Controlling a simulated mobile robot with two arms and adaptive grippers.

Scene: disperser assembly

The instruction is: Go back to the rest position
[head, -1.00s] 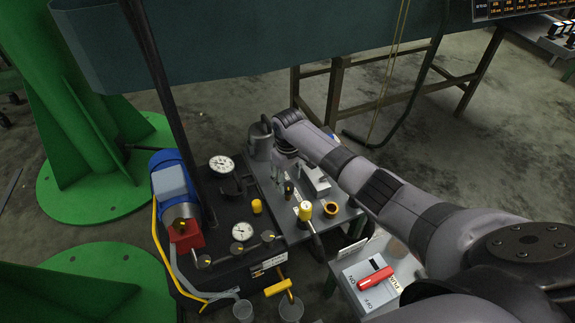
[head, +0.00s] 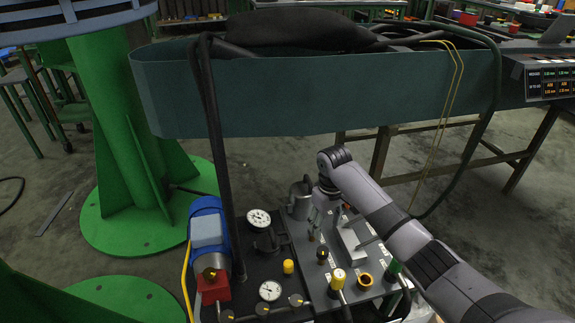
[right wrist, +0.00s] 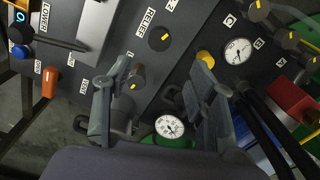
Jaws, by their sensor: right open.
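My right gripper (head: 320,212) hangs over the dark control panel, beside a grey cylinder (head: 300,200), with my right arm coming in from the lower right. In the right wrist view its two fingers (right wrist: 160,78) are spread apart with nothing held between them. Panel knobs and a white-faced gauge (right wrist: 169,126) show beyond the fingers; the gap to the panel is hard to judge. My left gripper is not in view.
The panel carries gauges (head: 258,219), yellow-marked knobs and a yellow-topped lever (head: 338,279). A blue motor (head: 209,236) stands at its left. A green column (head: 140,170) rises at left. A teal trough (head: 330,97) crosses behind. Bare floor lies between.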

